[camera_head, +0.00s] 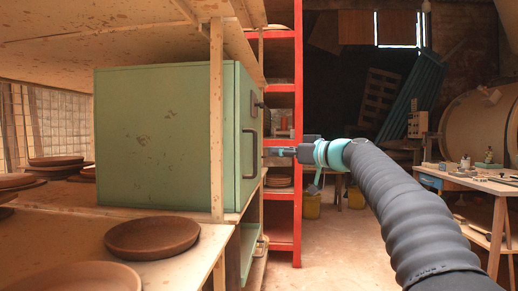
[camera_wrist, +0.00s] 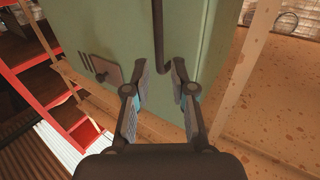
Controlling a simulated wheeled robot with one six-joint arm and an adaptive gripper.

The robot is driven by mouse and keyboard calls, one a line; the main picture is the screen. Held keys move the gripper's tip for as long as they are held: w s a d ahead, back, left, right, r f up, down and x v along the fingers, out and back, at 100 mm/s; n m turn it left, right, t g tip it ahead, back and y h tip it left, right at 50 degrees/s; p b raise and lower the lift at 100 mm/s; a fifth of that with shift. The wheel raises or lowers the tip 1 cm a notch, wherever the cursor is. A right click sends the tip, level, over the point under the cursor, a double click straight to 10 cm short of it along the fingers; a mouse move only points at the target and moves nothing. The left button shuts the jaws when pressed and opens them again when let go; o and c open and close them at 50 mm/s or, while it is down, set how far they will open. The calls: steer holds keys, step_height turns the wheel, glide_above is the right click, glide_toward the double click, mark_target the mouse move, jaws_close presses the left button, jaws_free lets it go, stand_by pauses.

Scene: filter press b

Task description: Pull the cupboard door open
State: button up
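The green cupboard (camera_head: 155,135) stands on a wooden shelf. Its door (camera_head: 247,165) is on the side facing right and looks shut. A dark bar handle (camera_head: 250,153) is on the door; it also shows in the wrist view (camera_wrist: 159,40). My gripper (camera_head: 268,151) is at the handle, coming from the right. In the wrist view my gripper (camera_wrist: 159,68) is open, with one fingertip on each side of the handle's near end. The fingers look apart from the bar; exact depth is hard to tell. A dark latch on a plate (camera_wrist: 106,72) sits beside the handle.
A wooden post (camera_head: 217,120) stands before the cupboard. Brown dishes (camera_head: 152,236) lie on the shelf. A red rack (camera_head: 298,130) stands close behind the door side. A workbench (camera_head: 480,185) is at the right. Open floor lies between the rack and the bench.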

steer(key=p, duration=0.3)
glide_above(255, 175)
steer(key=shift+w, duration=0.35)
jaws_close()
